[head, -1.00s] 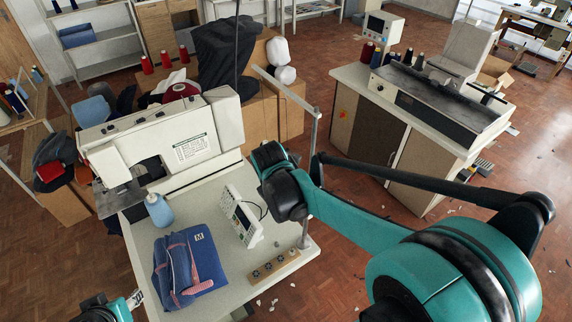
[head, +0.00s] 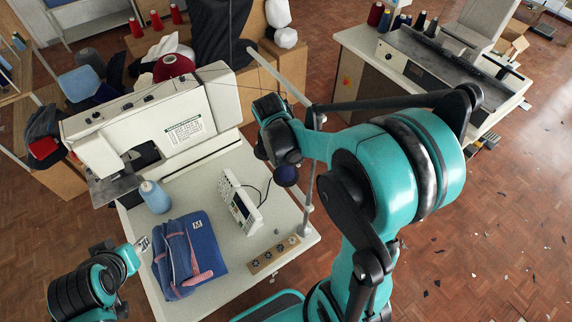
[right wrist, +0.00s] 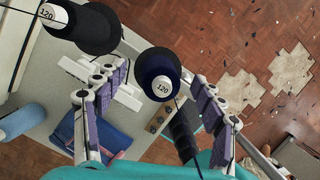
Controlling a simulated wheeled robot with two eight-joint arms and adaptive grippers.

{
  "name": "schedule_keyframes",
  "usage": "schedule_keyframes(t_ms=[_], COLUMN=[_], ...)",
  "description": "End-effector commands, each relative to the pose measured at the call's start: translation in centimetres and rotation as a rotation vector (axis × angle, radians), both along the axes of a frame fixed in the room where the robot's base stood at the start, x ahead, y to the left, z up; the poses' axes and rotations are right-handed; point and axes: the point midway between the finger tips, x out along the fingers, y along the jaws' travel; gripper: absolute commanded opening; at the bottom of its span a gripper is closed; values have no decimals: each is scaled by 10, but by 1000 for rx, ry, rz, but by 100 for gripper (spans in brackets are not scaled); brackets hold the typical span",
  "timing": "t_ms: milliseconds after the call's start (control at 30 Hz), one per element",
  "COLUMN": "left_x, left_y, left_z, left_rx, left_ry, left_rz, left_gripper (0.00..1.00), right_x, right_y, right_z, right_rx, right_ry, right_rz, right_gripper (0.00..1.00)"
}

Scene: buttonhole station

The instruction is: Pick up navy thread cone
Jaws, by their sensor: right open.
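The navy thread cone (right wrist: 157,72) has a white top marked 120 in the right wrist view. It is between the two purple-padded fingers of my right gripper (right wrist: 160,98), which is open; I cannot tell whether either finger touches it. In the head view the cone (head: 287,176) shows just below my right wrist, beside the thread-stand pole, and my right fingers are hidden there. A black cone (right wrist: 88,30), also marked 120, stands close by at upper left. My left gripper (head: 142,244) is at the table's left edge, too small to read.
A second machine station (head: 425,85) is behind, with open floor to the right.

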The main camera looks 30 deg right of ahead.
Motion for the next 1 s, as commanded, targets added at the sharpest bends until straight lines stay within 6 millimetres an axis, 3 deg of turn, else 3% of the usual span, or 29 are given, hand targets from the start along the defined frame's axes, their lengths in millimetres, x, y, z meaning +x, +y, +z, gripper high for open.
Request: schedule_keyframes(t_ms=[300, 567, 600, 667, 800, 1000], left_x=[0, 0, 0, 0, 0, 0], left_y=[0, 0, 0, 0, 0, 0], left_z=[-8, -7, -7, -7, -7, -7], left_rx=[0, 0, 0, 0, 0, 0], left_ry=[0, 0, 0, 0, 0, 0], left_rz=[0, 0, 0, 0, 0, 0], left_gripper=[40, 40, 40, 40, 40, 40], right_x=[-1, -1, -1, -1, -1, -1], right_y=[-7, -8, -8, -8, -7, -7], right_z=[-45, -48, -48, -48, -48, -48], right_rx=[0, 0, 0, 0, 0, 1], right_ry=[0, 0, 0, 0, 0, -1], right_rz=[-1, -1, -1, -1, -1, -1], right_gripper=[70, 70, 67, 51, 14, 14])
